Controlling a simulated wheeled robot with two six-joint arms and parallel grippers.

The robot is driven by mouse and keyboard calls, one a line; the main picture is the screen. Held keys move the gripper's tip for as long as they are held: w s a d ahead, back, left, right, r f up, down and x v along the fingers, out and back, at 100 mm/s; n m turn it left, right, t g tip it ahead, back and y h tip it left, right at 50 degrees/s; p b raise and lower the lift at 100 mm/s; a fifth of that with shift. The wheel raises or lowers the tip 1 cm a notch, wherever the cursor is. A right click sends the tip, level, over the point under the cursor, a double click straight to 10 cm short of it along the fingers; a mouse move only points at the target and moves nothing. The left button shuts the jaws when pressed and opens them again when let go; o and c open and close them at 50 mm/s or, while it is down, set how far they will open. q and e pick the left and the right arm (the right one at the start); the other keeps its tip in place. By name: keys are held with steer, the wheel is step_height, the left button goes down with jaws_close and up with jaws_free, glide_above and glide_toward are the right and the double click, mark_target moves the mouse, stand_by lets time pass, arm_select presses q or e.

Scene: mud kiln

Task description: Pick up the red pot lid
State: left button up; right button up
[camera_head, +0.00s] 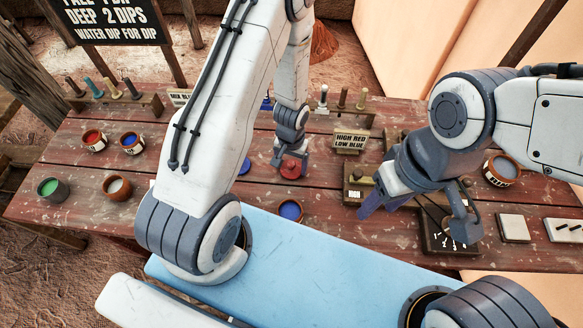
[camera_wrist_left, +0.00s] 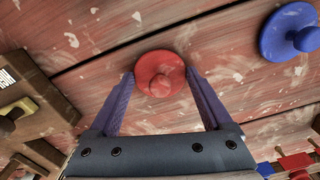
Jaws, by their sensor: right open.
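The red pot lid (camera_head: 291,168), round with a knob, lies on the plank table. It also shows in the left wrist view (camera_wrist_left: 160,75), knob facing the camera. My left gripper (camera_head: 290,152) is right over it, fingers pointing down. In the left wrist view its two fingers (camera_wrist_left: 160,82) stand spread, one at each side of the lid. I cannot tell whether they touch its rim. My right gripper (camera_head: 418,212) is open and empty over the right part of the table.
A blue lid (camera_head: 245,166) lies just left of the red one. A pot with blue inside (camera_head: 291,210) stands in front. A sign (camera_head: 350,141) stands to the right. Several paint pots, including a green one (camera_head: 53,189), stand at the left.

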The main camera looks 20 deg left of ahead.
mark_target(293, 164)
arm_select(q)
steer(key=r+p, duration=0.4)
steer(key=shift+d+r, duration=0.2)
steer(key=shift+r, duration=0.2)
steer(key=d+r+b, duration=0.2)
steer(key=d+r, duration=0.4)
steer(key=d, duration=0.5)
steer(key=shift+s+d+b, duration=0.15)
steer(key=shift+s+b, duration=0.1)
steer(key=shift+b, duration=0.1)
steer(key=shift+r, duration=0.1)
